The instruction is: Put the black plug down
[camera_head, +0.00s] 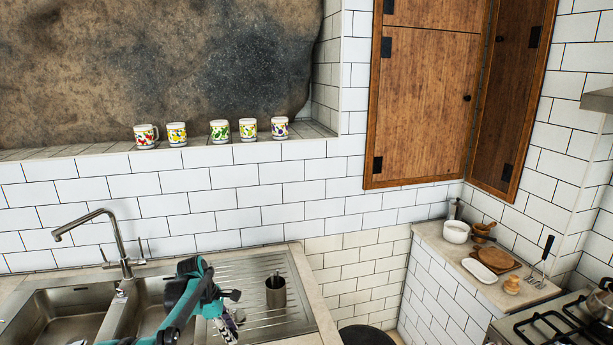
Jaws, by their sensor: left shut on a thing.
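My left arm, teal and black, comes in from the bottom left over the sink. My left gripper (229,307) is at its end, above the ribbed steel drainboard (255,325). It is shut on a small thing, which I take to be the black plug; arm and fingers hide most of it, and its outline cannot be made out. My right gripper is not in view.
A tall faucet (115,245) rises behind two sink basins (60,318). Several patterned mugs (220,131) stand on the tiled ledge. At the right, a counter holds a white bowl (456,231) and boards, beside a gas stove (560,325). The drainboard's right side is clear.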

